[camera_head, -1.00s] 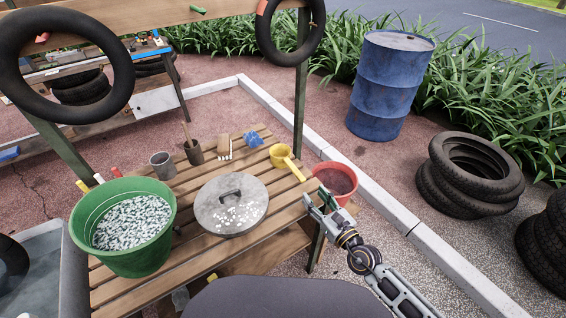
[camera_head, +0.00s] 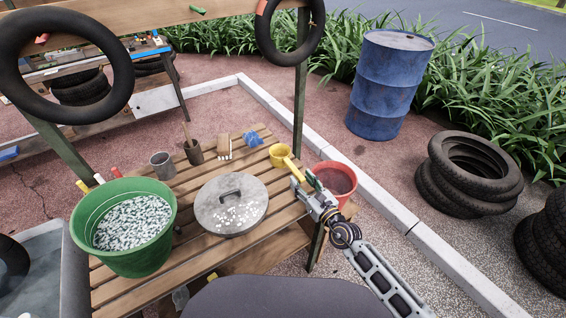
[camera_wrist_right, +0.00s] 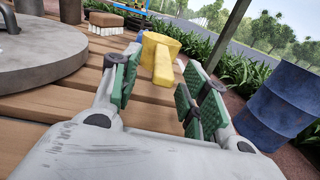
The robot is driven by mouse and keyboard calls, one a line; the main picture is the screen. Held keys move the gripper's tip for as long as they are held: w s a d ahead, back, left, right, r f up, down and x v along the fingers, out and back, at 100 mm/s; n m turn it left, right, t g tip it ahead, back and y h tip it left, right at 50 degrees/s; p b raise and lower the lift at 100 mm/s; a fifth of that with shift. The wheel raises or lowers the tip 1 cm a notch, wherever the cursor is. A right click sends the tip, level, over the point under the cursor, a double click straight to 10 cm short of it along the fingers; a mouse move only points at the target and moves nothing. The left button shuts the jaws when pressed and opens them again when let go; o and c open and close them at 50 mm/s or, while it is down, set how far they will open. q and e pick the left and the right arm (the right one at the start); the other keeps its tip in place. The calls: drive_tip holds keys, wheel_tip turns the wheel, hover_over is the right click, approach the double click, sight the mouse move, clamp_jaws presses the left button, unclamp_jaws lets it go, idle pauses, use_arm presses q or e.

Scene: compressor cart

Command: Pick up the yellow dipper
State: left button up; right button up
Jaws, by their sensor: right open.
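The yellow dipper (camera_head: 281,156) stands on the slatted wooden table, near its right edge, with its handle pointing toward my right gripper. In the right wrist view the dipper (camera_wrist_right: 160,50) shows ahead, its handle lying between the green finger pads, slightly beyond them. My right gripper (camera_head: 302,182) is open at the handle's end; it also shows in the right wrist view (camera_wrist_right: 156,90). I cannot tell any contact with the handle. My left gripper is not in view.
A round grey lid (camera_head: 231,204) lies left of my right gripper, and a red bucket (camera_head: 337,180) is just right of it. A green bucket (camera_head: 122,226), a grey cup (camera_head: 162,165) and a brush (camera_head: 224,147) are on the table. A blue barrel (camera_head: 388,85) stands behind.

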sight(294, 169)
drive_tip(key=shift+w+a, duration=0.25)
drive_tip(key=shift+w, duration=0.15)
drive_tip(key=shift+x, duration=2.6)
drive_tip(key=shift+d+r, duration=0.1)
drive_tip(key=shift+d, duration=0.05)
drive_tip(key=shift+c, duration=0.3)
clamp_jaws()
